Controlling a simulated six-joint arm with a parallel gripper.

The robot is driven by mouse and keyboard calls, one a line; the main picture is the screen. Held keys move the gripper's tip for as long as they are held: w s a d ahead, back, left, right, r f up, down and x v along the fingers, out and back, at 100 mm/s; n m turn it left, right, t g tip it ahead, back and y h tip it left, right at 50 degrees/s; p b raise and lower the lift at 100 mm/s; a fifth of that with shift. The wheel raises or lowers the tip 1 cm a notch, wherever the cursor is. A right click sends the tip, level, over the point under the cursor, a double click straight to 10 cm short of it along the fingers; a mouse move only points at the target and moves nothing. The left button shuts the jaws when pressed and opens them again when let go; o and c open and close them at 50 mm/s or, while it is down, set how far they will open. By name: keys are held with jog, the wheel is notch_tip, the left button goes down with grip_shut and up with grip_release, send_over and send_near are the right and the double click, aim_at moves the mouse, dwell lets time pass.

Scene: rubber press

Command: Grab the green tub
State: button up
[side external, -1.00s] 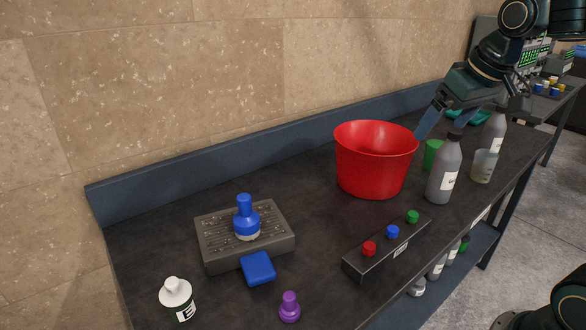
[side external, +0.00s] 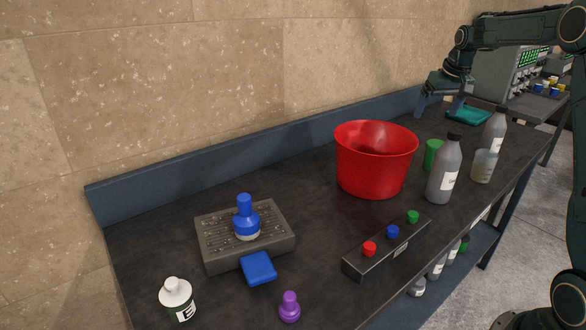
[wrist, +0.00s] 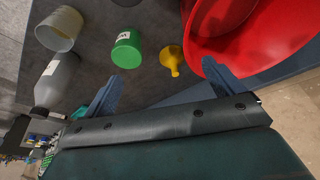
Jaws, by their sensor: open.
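The green tub (side external: 433,154) stands on the dark bench, just right of the red bucket and behind a grey bottle that partly hides its right side. In the wrist view the green tub (wrist: 127,48) shows a white label and lies beyond the fingertips, apart from them. My gripper (side external: 437,110) is open and empty, above the back of the bench near the wall, higher and farther back than the tub. Its two fingers (wrist: 160,86) are spread wide in the wrist view, with nothing between them.
The red bucket (side external: 373,168) stands close left of the tub. A grey bottle (side external: 443,172), a beaker (side external: 482,166) and another bottle (side external: 494,131) stand to its right. A yellow funnel (wrist: 171,58) lies between tub and bucket. A teal tray (side external: 470,115) is farther back.

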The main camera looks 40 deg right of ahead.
jog(key=m, duration=0.1)
send_near(439, 145)
jog(key=shift+w+d+f+g, duration=0.15)
jog(key=shift+w+d+g, duration=0.1)
jog(key=shift+w+g, duration=0.05)
jog(key=shift+x, duration=4.3)
jog(key=shift+x, duration=2.6)
jog(key=shift+w, duration=0.1)
jog(key=c, duration=1.3)
jog(key=shift+r, duration=0.25)
notch_tip(439, 145, up, 20)
jog(key=shift+f, duration=0.15)
